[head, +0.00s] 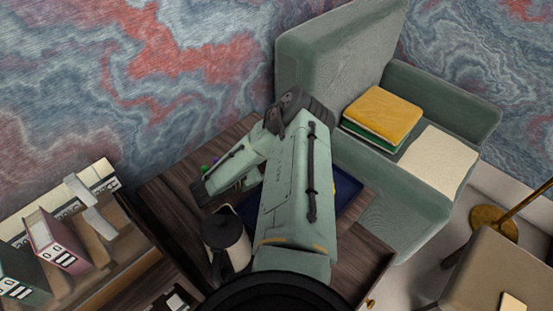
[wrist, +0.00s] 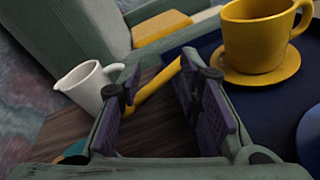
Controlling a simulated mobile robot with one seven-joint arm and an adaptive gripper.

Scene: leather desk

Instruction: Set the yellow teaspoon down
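The yellow teaspoon (wrist: 155,88) shows in the wrist view as a slanted yellow bar over the dark wood, between my fingertips. Its ends are hidden behind the fingers. My gripper (wrist: 160,76) has its two purple-padded fingers wide apart, with wood visible between them. I cannot tell whether the spoon touches a finger or lies fully on the wood. In the head view my arm covers most of the area, and the spoon cannot be made out there.
A yellow cup (wrist: 258,42) stands on a yellow saucer (wrist: 240,76) on the blue tray (wrist: 275,106). A white pitcher (wrist: 88,90) stands left of the fingers. In the head view a dark-lidded pot (head: 223,232) stands on the wooden desk (head: 165,205); a green armchair (head: 425,85) is behind.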

